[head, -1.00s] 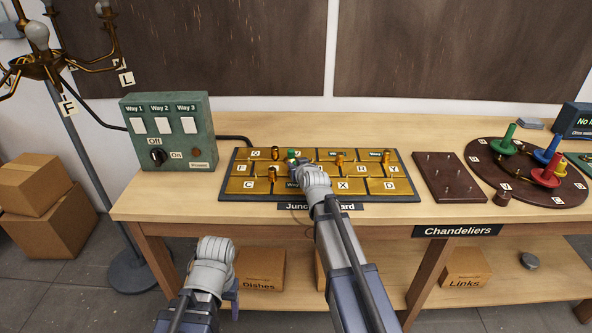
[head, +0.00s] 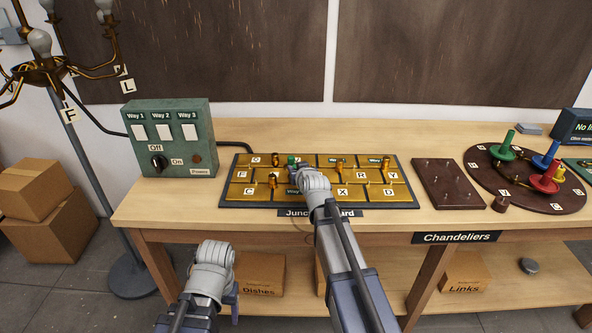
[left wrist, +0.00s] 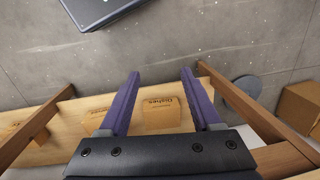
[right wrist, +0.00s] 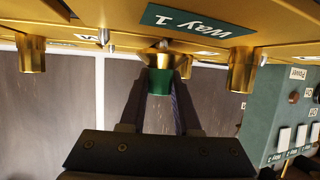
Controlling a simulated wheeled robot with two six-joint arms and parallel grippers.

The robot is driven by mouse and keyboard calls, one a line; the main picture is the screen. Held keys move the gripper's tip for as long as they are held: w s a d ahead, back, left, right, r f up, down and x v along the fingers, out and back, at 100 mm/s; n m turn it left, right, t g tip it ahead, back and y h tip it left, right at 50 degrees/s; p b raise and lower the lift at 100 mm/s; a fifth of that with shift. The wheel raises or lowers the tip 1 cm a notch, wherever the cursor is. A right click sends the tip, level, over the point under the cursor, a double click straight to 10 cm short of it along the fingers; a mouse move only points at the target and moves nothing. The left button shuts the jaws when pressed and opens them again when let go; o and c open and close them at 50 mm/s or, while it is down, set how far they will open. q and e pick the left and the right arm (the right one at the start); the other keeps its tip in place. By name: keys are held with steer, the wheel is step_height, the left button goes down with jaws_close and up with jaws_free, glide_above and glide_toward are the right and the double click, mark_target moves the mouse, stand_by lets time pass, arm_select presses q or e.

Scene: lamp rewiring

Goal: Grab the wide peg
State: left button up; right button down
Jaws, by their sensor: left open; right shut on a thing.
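A peg with a flared brass end and a green body (right wrist: 159,80) stands at the junction board (head: 318,205) near the Way 1 label. It shows as a small green spot in the head view (head: 292,160). My right gripper (right wrist: 160,90) is shut on its green part; the flared end is against or very close to the board. My left gripper (left wrist: 160,75) is open and empty, below the front edge of the table; it is low at the left in the head view.
Several plain brass pegs stand on the board, two of them beside my right gripper (right wrist: 31,52) (right wrist: 242,68). A green switch box (head: 168,140) stands left of the board. A brown pin plate (head: 448,185) and a round chandelier base (head: 490,180) stand to the right.

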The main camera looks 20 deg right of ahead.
step_height(320, 180, up, 9)
steer(key=p, duration=0.8)
steer(key=shift+f, duration=0.1)
